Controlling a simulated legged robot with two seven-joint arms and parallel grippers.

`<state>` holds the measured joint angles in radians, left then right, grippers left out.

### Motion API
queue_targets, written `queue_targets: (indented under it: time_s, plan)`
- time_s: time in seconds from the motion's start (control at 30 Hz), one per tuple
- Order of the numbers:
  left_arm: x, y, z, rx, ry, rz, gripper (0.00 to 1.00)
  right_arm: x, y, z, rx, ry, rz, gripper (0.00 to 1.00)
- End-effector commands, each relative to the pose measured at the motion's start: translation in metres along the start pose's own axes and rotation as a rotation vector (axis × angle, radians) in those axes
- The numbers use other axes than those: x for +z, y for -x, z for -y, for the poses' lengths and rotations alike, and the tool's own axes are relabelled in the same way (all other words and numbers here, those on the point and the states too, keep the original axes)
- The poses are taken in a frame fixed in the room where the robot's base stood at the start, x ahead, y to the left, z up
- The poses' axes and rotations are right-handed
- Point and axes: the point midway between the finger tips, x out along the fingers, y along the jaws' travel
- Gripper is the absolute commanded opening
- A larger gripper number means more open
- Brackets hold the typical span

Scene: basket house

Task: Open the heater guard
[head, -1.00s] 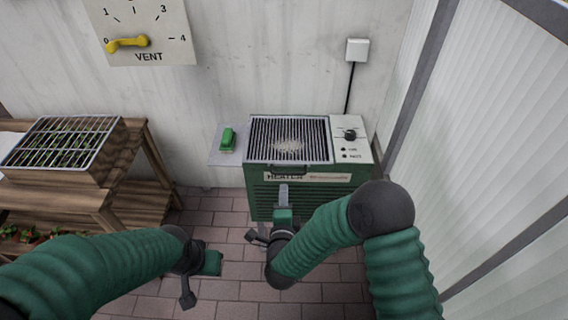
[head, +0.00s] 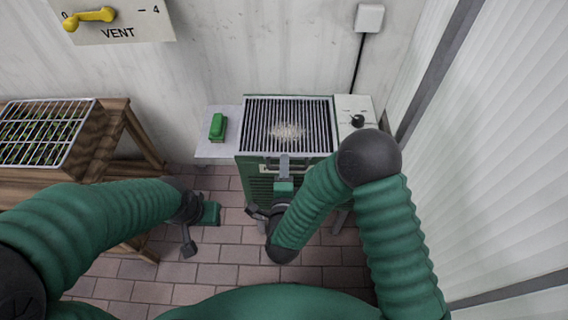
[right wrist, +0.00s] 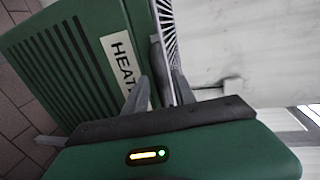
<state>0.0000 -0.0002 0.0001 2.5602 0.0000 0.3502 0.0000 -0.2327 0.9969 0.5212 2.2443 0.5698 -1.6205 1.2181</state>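The heater (head: 258,178) is a green box against the back wall, and its HEATER label shows in the right wrist view (right wrist: 122,58). The guard (head: 262,120), a grey barred grille, lies flat on its top, with a pale patch below the bars. A dark handle (head: 269,167) is on its front edge, partly hidden by my right gripper (head: 284,165). In the right wrist view, the fingers of my right gripper (right wrist: 160,94) stand apart around the handle and guard edge; firm contact is not clear. My left gripper (head: 188,235) hangs low, left of the heater, its fingers unclear.
A side shelf (head: 217,151) with a green block (head: 218,126) adjoins the heater's left. A control panel with a black knob (head: 357,121) is on its right. A wooden bench (head: 115,150) with a wire-covered planter stands left. A pale ribbed wall (head: 490,170) bounds the right.

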Motion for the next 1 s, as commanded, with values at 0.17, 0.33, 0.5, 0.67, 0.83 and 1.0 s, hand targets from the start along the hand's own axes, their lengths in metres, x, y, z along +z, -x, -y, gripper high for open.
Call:
queue_targets:
  time_s: [0.17,0.33,0.5,0.67,0.83,1.0]
  plan:
    - [0.0000,0.0000,0.0000,0.000,0.000,0.000,0.36,0.0003,-0.0010,-0.0003,0.001,0.001,-0.001,0.09]
    - [0.0000,-0.0001,0.0000,0.000,0.000,0.000,0.36,0.0005,-0.0009,-0.0007,0.002,0.001,0.000,0.00]
    - [-0.0001,-0.0001,0.0000,0.000,0.000,0.000,0.36,0.0009,-0.0007,-0.0011,0.003,0.001,0.001,0.00]
    - [-0.0001,-0.0002,0.0000,0.000,0.000,0.000,0.36,0.0012,-0.0004,-0.0016,0.004,0.001,0.003,0.00]
    - [-0.0001,-0.0002,0.0000,0.000,0.000,0.000,0.36,0.0016,-0.0002,-0.0019,0.005,0.001,0.004,0.00]
    - [0.0000,-0.0003,0.0000,0.000,0.000,0.000,0.36,0.0018,0.0000,-0.0023,0.006,0.001,0.005,0.00]
